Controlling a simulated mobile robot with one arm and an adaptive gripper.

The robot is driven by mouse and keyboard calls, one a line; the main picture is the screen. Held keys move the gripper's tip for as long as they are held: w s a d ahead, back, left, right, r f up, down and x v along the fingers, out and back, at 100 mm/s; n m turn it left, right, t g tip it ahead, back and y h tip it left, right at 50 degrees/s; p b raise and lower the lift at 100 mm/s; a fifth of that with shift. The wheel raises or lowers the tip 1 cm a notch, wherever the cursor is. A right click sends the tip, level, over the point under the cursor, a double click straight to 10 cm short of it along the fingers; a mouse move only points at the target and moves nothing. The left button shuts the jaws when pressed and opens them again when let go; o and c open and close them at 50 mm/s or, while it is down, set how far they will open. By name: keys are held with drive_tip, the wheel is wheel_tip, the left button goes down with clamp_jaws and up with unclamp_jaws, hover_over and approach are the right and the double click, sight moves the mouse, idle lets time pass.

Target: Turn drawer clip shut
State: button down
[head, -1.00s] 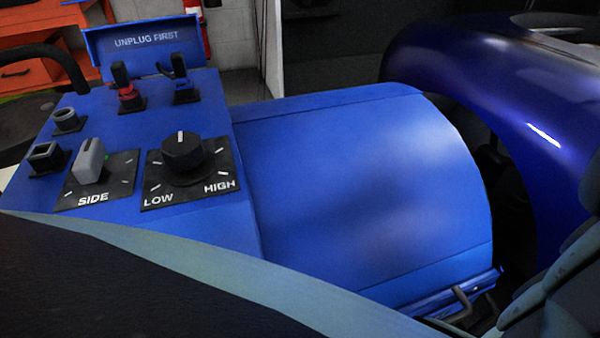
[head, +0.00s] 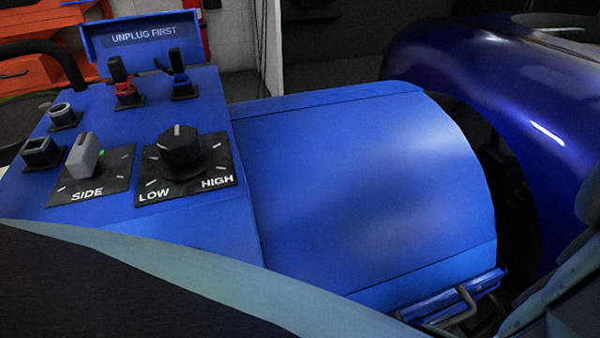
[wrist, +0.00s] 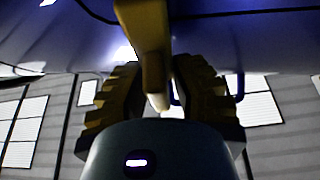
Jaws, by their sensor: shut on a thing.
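In the wrist view, my gripper (wrist: 158,92) has its two ridged, dark yellowish fingers on either side of a yellowish bar-like piece (wrist: 150,45), which looks like the drawer clip. The piece comes down from the top of the picture, and its rounded end sits between the fingers. My gripper is shut on it. In the head view, the blue drawer front with a grey bent handle (head: 462,305) shows at the lower right, partly cut off by my arm. The clip and my gripper are not visible in the head view.
A blue housing (head: 360,190) fills the middle. Left of it stands a control panel with a LOW–HIGH knob (head: 181,148), a SIDE switch (head: 85,155) and two toggles. A glossy blue fender (head: 520,110) curves at the right. My own arm covers the lower left.

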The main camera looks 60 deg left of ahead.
drive_tip(key=shift+f+n+y, duration=0.2)
drive_tip(key=shift+n+y, duration=0.2)
drive_tip(key=c, duration=1.2)
unclamp_jaws()
drive_tip(key=shift+o, duration=1.1)
drive_tip(key=shift+w+r, duration=0.1)
drive_tip(key=shift+r, duration=0.05)
drive_tip(key=v, duration=1.2)
